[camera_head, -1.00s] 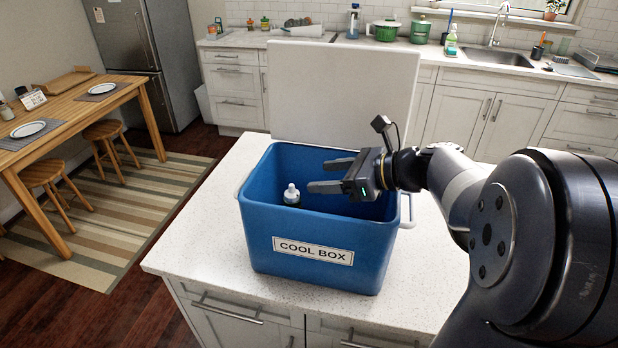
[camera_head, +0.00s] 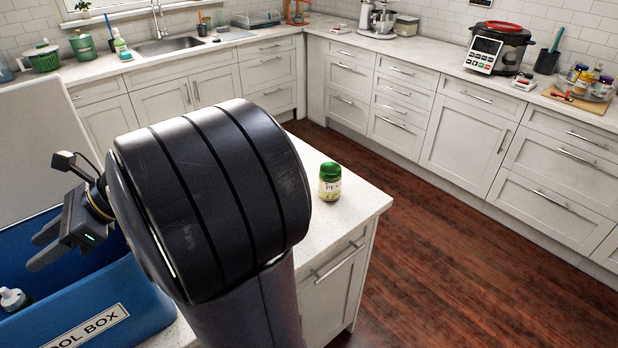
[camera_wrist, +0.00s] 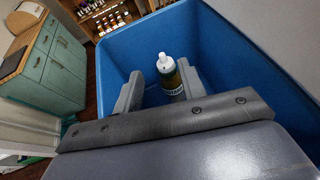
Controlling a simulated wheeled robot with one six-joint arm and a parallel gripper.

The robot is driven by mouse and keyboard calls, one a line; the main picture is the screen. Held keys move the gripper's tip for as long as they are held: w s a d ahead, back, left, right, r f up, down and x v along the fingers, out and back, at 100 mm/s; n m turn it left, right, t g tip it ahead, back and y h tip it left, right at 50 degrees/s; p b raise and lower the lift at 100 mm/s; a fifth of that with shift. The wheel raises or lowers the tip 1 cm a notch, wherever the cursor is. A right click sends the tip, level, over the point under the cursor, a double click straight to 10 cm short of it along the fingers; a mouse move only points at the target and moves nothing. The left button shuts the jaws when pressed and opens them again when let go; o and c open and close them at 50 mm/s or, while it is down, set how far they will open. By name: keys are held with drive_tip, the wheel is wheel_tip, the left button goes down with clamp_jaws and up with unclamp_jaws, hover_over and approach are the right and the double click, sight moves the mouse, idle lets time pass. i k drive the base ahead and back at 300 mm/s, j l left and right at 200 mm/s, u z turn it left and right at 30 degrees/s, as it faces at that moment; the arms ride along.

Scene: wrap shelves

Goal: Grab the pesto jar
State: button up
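The pesto jar (camera_head: 330,182) has a green lid and a pale label. It stands upright on the island counter near its right end, to the right of my arm in the head view. My gripper (camera_head: 42,246) is over the blue cool box (camera_head: 112,301), far to the left of the jar. Its two fingers are apart with nothing held between them. In the wrist view my gripper (camera_wrist: 158,88) points into the cool box (camera_wrist: 117,62), where a white-capped bottle (camera_wrist: 172,74) stands beyond the fingers. The jar is not in the wrist view.
The bottle also shows in the head view (camera_head: 14,299). The island counter (camera_head: 318,232) is clear around the jar. The cool box's raised white lid (camera_head: 45,150) stands behind it. A multicooker (camera_head: 497,48) and a tray of jars (camera_head: 590,92) are on the back-right counter.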

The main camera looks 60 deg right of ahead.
sight(330, 173)
drive_tip(key=k+z, duration=0.1)
drive_tip(key=z, duration=1.05)
drive_tip(key=j+z, duration=0.1)
drive_tip(key=z, duration=1.35)
drive_tip(key=i+j, duration=0.05)
drive_tip(key=j, duration=0.05)
